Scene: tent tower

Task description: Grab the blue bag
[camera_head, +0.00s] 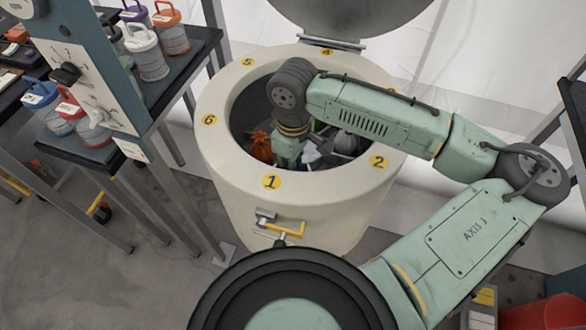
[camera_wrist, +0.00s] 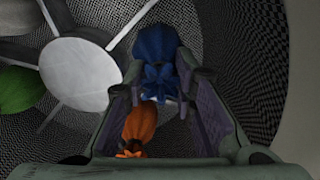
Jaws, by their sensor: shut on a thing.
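The blue bag (camera_wrist: 155,52) is at the top middle of the wrist view, its gathered top facing me, between the fingertips of my gripper (camera_wrist: 168,82). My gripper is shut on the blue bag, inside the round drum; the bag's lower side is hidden. An orange bag (camera_wrist: 138,127) shows closer to the gripper's base in the wrist view, by the left finger. The orange bag also shows in the head view (camera_head: 261,147), just left of my gripper (camera_head: 289,158). I cannot make out the blue bag in the head view.
The cream drum (camera_head: 228,181) has a numbered rim and a raised lid (camera_head: 350,15). Inside are a pale round hub (camera_wrist: 75,72) with spokes and a green bag (camera_wrist: 18,90). The drum's mesh wall surrounds the gripper. A shelf with lidded jars (camera_head: 150,55) stands left.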

